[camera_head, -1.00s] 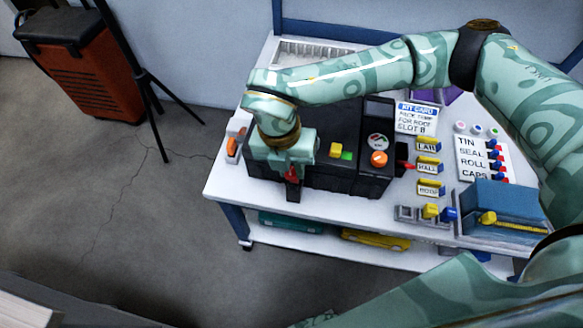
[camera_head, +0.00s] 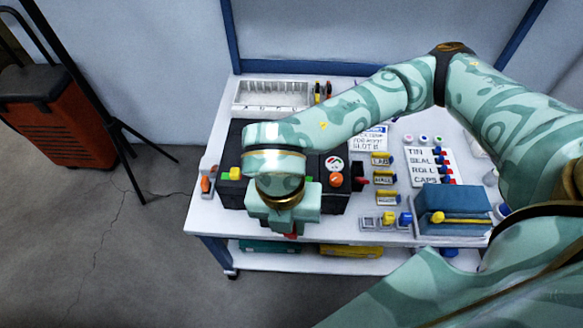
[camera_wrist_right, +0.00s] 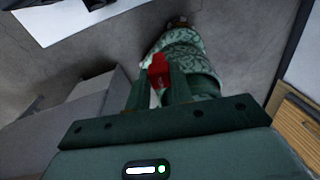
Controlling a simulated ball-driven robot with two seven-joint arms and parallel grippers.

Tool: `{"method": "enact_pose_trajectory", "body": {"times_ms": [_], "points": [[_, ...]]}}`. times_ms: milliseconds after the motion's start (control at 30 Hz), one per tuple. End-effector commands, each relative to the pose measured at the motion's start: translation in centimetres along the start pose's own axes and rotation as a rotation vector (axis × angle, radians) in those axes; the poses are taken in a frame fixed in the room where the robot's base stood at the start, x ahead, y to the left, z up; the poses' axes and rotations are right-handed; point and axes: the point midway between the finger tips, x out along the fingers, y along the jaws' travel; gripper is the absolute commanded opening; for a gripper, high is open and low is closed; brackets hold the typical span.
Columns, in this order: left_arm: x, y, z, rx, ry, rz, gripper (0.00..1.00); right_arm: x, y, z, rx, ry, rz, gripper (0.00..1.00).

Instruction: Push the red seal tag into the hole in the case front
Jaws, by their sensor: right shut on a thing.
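The black case (camera_head: 233,195) stands on the white cart with buttons on top. My right gripper (camera_head: 289,234) hangs at the case's front side and covers much of its front. It is shut on the red seal tag (camera_head: 291,236), of which only a small red part shows below the gripper in the head view. In the right wrist view the red tag (camera_wrist_right: 158,68) sits between the two green fingers of the right gripper (camera_wrist_right: 157,82). The hole in the case front is hidden. I cannot tell whether the tag touches the case. My left gripper is not in view.
A white tray (camera_head: 235,104) stands behind the case. A blue box (camera_head: 455,203) with a yellow handle, yellow label blocks (camera_head: 384,178) and a lettered card (camera_head: 416,166) lie to the right. An orange-and-white item (camera_head: 207,183) stands left. Floor in front is clear.

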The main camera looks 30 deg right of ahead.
Motion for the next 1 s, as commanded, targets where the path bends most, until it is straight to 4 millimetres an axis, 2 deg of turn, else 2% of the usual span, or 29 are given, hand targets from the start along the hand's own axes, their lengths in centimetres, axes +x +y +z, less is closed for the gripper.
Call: {"method": "enact_pose_trajectory", "body": {"times_ms": [33,200,300,400,567,667,800,1000], "points": [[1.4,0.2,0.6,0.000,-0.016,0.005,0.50,1.6,1.4,1.0,0.030,0.019,0.004,0.00],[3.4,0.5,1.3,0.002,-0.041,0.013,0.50,3.0,5.6,5.5,0.074,0.054,0.036,0.00],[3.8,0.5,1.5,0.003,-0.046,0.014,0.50,2.7,7.2,8.3,0.058,0.067,0.057,0.00],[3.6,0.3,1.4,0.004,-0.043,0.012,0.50,1.8,7.7,10.0,0.013,0.077,0.071,0.00],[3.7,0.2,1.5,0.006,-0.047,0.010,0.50,2.0,7.7,10.2,-0.073,0.094,0.086,0.00],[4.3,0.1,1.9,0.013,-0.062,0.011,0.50,2.9,7.8,10.3,-0.088,0.105,0.092,0.00],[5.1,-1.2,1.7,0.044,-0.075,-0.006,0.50,4.4,7.9,10.3,-0.088,0.107,0.091,0.00],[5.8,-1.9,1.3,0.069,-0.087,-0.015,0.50,5.6,8.0,10.4,-0.089,0.104,0.092,0.00]]}}
